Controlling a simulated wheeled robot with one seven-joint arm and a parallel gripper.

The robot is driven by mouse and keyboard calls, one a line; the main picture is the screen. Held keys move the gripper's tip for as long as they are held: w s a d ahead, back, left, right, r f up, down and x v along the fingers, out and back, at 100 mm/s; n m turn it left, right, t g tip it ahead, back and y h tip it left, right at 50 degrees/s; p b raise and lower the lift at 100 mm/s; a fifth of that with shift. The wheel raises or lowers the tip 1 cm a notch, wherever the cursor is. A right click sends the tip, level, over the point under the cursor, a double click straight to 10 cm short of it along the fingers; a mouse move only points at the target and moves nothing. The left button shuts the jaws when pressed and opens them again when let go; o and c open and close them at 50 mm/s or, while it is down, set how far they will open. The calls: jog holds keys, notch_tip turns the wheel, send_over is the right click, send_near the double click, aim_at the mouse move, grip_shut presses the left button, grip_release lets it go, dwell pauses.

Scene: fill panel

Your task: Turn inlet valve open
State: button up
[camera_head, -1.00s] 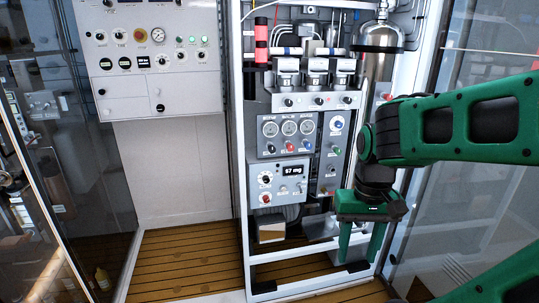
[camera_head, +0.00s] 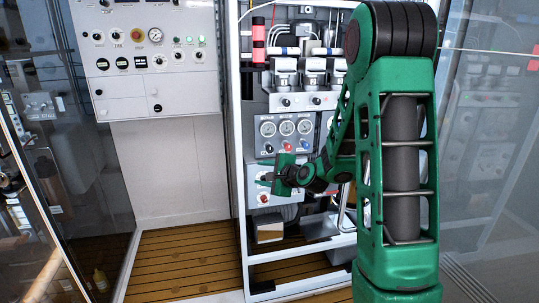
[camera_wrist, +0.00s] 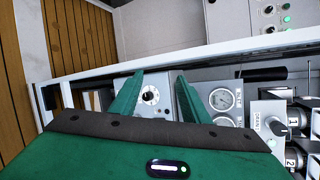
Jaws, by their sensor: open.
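My gripper (camera_head: 264,184) is open and empty in front of the fill panel (camera_head: 268,147), with its fingers pointing left in the head view. In the wrist view, my gripper (camera_wrist: 157,88) has its two green fingers spread. A white dial with a dark knob (camera_wrist: 150,96) shows between the fingers, beyond the tips; contact is not visible. Round gauges (camera_head: 286,128) sit in a row above, with small knobs including a red one (camera_head: 287,146) below them. Which control is the inlet valve cannot be read. My arm and gripper hide the panel's right side and much of the lower box.
The white frame (camera_head: 238,150) stands along the panel's left side. Valve blocks (camera_head: 286,78) and a red-and-black cylinder (camera_head: 259,40) are above. A grey control cabinet (camera_head: 150,60) stands to the left. The wooden floor (camera_head: 185,262) in front of it is clear.

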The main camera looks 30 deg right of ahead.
jog(key=w+d+m+t+h, duration=0.2)
jog(key=w+d+m, duration=0.2)
jog(key=m, duration=0.2)
jog(key=m+t+h, duration=0.2)
jog(key=m+h, duration=0.1)
jog(key=m, duration=0.5)
send_near(270, 151)
jog(key=shift+x, duration=4.55)
jog(key=shift+r, duration=0.1)
jog(key=shift+c, duration=0.7)
jog(key=c, duration=0.9)
